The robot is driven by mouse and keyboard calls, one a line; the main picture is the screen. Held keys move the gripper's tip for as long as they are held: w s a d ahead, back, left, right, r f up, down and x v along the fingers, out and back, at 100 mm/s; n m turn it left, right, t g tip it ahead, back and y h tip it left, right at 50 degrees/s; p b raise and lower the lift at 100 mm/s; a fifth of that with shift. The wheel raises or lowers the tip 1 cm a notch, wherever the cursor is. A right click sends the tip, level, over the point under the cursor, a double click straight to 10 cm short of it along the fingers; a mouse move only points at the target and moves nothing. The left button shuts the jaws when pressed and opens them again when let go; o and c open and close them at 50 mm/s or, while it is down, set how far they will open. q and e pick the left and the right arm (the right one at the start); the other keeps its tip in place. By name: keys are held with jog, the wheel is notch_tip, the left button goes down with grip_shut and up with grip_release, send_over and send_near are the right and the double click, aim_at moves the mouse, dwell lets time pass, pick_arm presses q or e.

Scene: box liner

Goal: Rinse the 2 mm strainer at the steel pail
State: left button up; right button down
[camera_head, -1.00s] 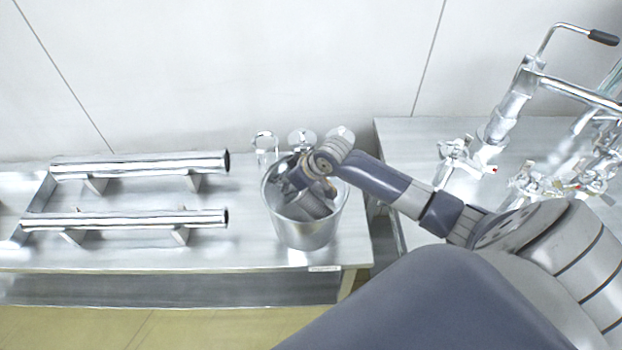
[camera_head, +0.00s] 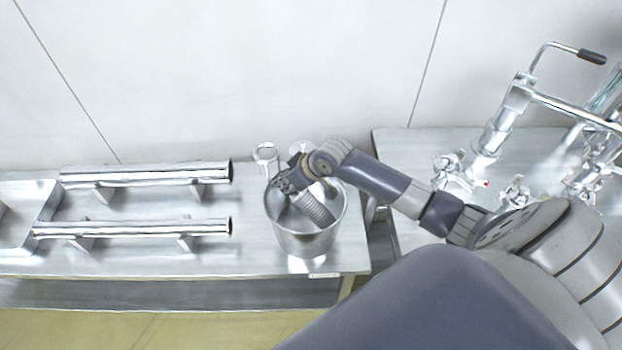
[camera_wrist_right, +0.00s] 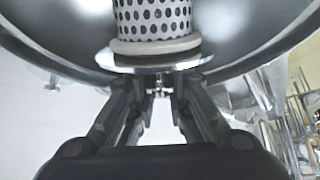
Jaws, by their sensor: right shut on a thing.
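The steel pail (camera_head: 306,243) stands on the steel bench, left of its right end. My right gripper (camera_head: 285,186) is at the pail's left inner side. It is shut on the strainer (camera_head: 314,207), a perforated metal cylinder that lies tilted in the pail's mouth. In the right wrist view the strainer (camera_wrist_right: 152,18) shows round holes and a pale collar, with the fingers (camera_wrist_right: 158,88) at its rim and the pail's wall (camera_wrist_right: 245,45) around it. The strainer's far end is out of that view. My left gripper is not in view.
Two steel tubes (camera_head: 145,174) (camera_head: 130,229) lie on cradles to the left. A shallow tray (camera_head: 38,215) is at the far left. A small round-topped fitting (camera_head: 265,152) stands behind the pail. Pipework with valves (camera_head: 500,120) is on the right bench.

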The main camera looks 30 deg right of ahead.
jog(key=shift+r+p, duration=3)
jog(key=shift+r, duration=1.6)
notch_tip(320, 180, up, 8)
jog(key=shift+r, duration=2)
